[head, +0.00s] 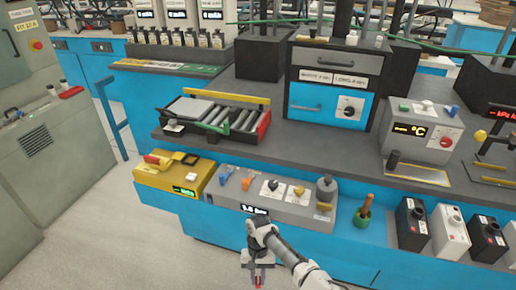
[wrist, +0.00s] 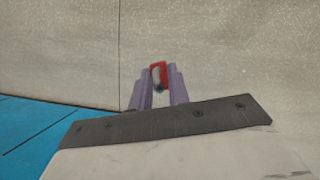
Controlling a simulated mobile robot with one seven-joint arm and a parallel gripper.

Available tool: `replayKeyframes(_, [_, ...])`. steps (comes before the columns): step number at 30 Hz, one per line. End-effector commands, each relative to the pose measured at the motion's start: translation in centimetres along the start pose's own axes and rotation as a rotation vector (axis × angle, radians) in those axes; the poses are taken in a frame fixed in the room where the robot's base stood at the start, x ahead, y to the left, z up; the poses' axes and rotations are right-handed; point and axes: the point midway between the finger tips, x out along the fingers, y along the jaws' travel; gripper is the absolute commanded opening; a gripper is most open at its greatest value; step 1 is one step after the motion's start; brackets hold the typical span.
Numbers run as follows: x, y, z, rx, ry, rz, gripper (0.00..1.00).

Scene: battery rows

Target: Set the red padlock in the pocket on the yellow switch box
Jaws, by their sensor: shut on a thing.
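The yellow switch box (head: 160,181) sits at the left end of the lower front ledge. On its top are a red and yellow handle, a small dark square feature that may be the pocket, and a green-lit display on its front. My gripper (head: 258,279) is low in front of the bench, to the right of the box and well apart from it. The wrist view shows its purple fingers shut on the red padlock (wrist: 156,70). Only part of the padlock shows between the fingertips. The switch box is not in the wrist view.
A grey control panel (head: 235,205) with knobs and switches lies right of the yellow box. A grey cabinet (head: 35,150) is at far left. The floor between cabinet and bench is clear.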

Motion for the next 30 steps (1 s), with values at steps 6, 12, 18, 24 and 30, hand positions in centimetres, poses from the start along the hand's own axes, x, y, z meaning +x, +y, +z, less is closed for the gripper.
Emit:
replayKeyframes(6, [-0.7,-0.9,-0.2,-0.024,0.016,-0.01,0.0])
replayKeyframes(12, [0.9,0.0,-0.3,-0.007,0.0,-0.001,0.0])
replayKeyframes(18, [2.1,0.0,-1.0,-0.009,0.002,0.0,0.0])
replayKeyframes(24, [1.6,-0.8,-1.3,-0.02,0.017,-0.006,0.0])
replayKeyframes(30, [1.5,-0.8,-1.4,-0.021,0.019,-0.007,0.0])
